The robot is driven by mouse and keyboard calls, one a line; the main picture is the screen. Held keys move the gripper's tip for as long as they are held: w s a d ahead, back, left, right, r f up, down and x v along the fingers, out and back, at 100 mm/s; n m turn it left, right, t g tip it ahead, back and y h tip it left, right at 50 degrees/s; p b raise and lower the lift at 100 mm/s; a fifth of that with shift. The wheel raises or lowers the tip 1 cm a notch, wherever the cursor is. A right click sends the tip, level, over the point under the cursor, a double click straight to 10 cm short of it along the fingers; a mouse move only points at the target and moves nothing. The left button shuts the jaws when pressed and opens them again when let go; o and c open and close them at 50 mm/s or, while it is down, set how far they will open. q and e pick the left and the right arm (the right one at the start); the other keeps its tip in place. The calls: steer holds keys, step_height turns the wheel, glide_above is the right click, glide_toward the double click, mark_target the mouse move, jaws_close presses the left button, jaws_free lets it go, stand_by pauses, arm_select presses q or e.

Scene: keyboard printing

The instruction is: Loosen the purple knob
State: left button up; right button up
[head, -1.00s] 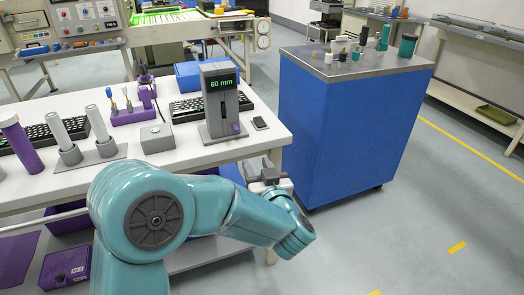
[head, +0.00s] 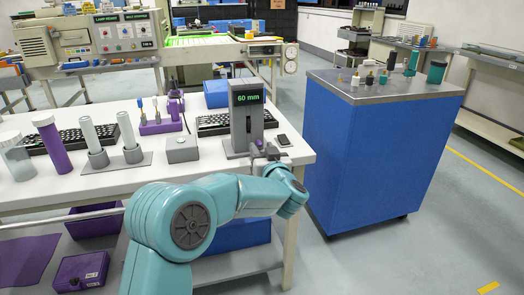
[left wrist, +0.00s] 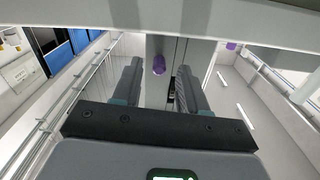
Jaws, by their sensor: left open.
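The purple knob (head: 259,144) sits low on the front of a grey gauge stand (head: 240,128) whose display reads 60 mm. In the left wrist view the knob (left wrist: 158,65) appears between the fingers. My left gripper (head: 264,153) is open, in front of the stand's base at the table's right front edge. In the left wrist view its two fingers (left wrist: 159,74) are spread to either side of the knob, with gaps visible; contact is not seen. My right gripper is not in view.
A blue cabinet (head: 370,150) stands to the right, with open floor between.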

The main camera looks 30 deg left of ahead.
arm_select(q)
steer(key=shift+w+a, duration=0.45)
jaws_close()
